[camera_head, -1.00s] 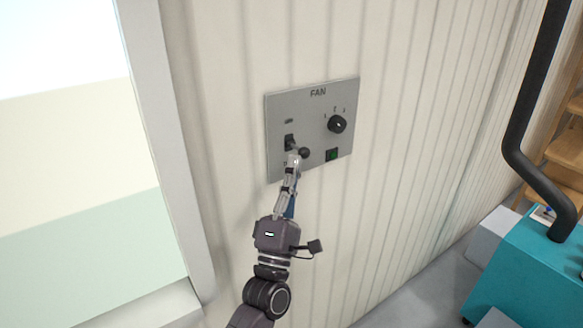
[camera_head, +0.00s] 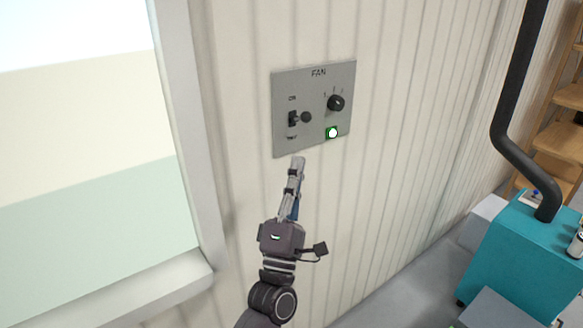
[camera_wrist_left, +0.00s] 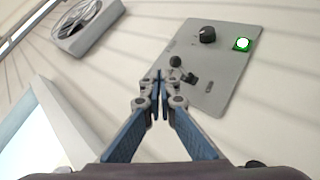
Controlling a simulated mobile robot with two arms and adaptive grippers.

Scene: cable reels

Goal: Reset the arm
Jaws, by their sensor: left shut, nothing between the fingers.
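My left gripper (camera_head: 297,165) is in the head view, just below the grey FAN panel (camera_head: 315,80) on the ribbed wall. It is shut and empty, with its fingertips pointing up. In the left wrist view the gripper (camera_wrist_left: 159,75) shows its fingertips together, overlapping the edge of the FAN panel (camera_wrist_left: 225,65) from this angle. The panel carries a toggle lever with a black ball (camera_head: 306,117), a round black knob (camera_head: 336,102) and a green lamp (camera_head: 332,133) that glows brightly. My right gripper is not in view.
A window (camera_head: 80,150) with a white frame is at the left. A teal machine (camera_head: 525,250) with a black pipe (camera_head: 515,120) stands at the right, beside wooden shelves (camera_head: 560,140). A wall fan (camera_wrist_left: 85,28) shows in the left wrist view.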

